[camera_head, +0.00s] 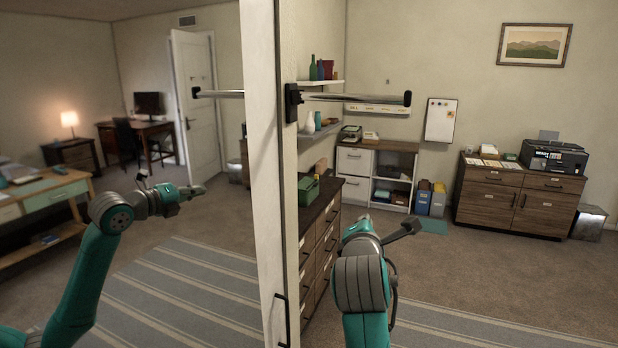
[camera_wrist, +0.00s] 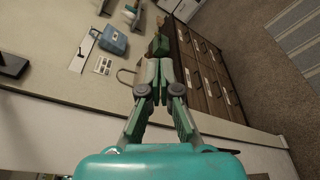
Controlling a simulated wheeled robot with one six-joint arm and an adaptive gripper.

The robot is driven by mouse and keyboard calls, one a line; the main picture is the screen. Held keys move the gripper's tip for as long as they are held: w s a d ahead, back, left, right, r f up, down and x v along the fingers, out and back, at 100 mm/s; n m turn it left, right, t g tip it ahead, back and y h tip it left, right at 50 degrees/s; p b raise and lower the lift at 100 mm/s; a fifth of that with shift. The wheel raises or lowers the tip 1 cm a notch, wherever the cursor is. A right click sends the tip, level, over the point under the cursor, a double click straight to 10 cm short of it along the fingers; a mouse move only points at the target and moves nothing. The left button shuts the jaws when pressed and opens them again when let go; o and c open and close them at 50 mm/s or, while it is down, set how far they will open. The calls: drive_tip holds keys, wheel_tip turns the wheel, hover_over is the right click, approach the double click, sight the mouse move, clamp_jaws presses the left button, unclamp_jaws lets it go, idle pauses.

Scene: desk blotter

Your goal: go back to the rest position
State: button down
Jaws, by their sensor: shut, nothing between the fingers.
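My gripper (camera_head: 412,224) is at the end of my teal and grey arm, right of centre in the head view. A green box (camera_head: 308,190) sits on a dark-topped drawer cabinet (camera_head: 322,240), left of my arm. A teal arm (camera_head: 110,215) at the left looks like a mirror image of mine.
A pale upright post or panel edge (camera_head: 265,150) with a dark handle stands close on the left. A metal bar (camera_head: 355,97) sticks out from it. A wood cabinet with a printer (camera_head: 553,157) stands at the back right. Carpet (camera_head: 480,270) to the right is open.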

drive_tip(key=s+d+f+m+y, duration=0.1)
drive_tip(key=s+f+m, duration=0.1)
drive_tip(key=s+f, duration=0.5)
drive_tip(key=s+d+f+m, duration=0.1)
drive_tip(key=s+f+m, duration=0.15)
drive_tip(key=f, duration=0.85)
drive_tip(key=s+d+f+m+y, duration=0.1)
drive_tip(key=s+f, duration=0.5)
drive_tip(key=f, duration=0.3)
drive_tip(key=s+d+f+m+g+y, duration=0.1)
drive_tip(key=s+f+m, duration=0.4)
drive_tip(key=s, duration=0.8)
drive_tip(key=s+d+f+m+y, duration=0.1)
drive_tip(key=s+f+m, duration=0.35)
drive_tip(key=s, duration=0.95)
drive_tip(key=s+r+m, duration=0.2)
drive_tip(key=s+m, duration=0.1)
drive_tip(key=s, duration=0.5)
drive_tip(key=s+d+r+m, duration=0.1)
drive_tip(key=s+r+m, duration=0.2)
drive_tip(key=s, duration=0.5)
drive_tip(key=shift+d+m+h, duration=0.2)
drive_tip(key=shift+m+h, duration=0.1)
drive_tip(key=shift+m, duration=0.4)
